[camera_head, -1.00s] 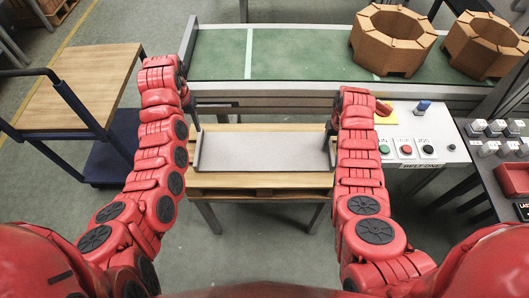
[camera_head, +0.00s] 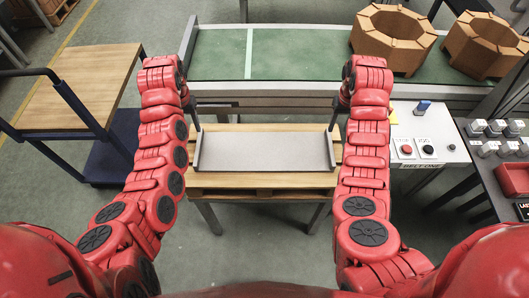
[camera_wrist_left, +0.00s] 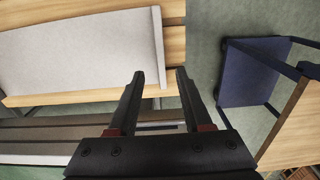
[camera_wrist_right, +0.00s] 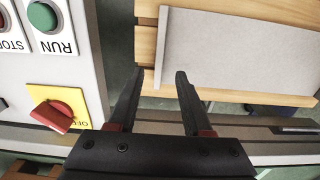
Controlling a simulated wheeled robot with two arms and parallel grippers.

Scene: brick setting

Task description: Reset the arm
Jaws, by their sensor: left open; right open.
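My left gripper (camera_head: 192,117) is open and empty near the left end of a light grey tray (camera_head: 265,151) with raised ends. In the left wrist view its fingers (camera_wrist_left: 160,75) are apart, with one end of the tray (camera_wrist_left: 85,50) showing between and beyond them. My right gripper (camera_head: 337,115) is open and empty near the tray's right end. In the right wrist view its fingers (camera_wrist_right: 158,75) are apart, with the tray's other end (camera_wrist_right: 235,55) beyond them. The tray lies flat on a wooden pallet-topped table (camera_head: 260,181). In the head view, the arms partly hide both grippers.
A green conveyor (camera_head: 300,55) runs behind the table, with brown octagonal blocks (camera_head: 393,62) (camera_head: 485,50) on it. A control panel (camera_head: 440,125) with buttons stands close to my right arm; a red switch (camera_wrist_right: 52,115) shows in the right wrist view. A wooden-topped cart (camera_head: 85,85) stands left.

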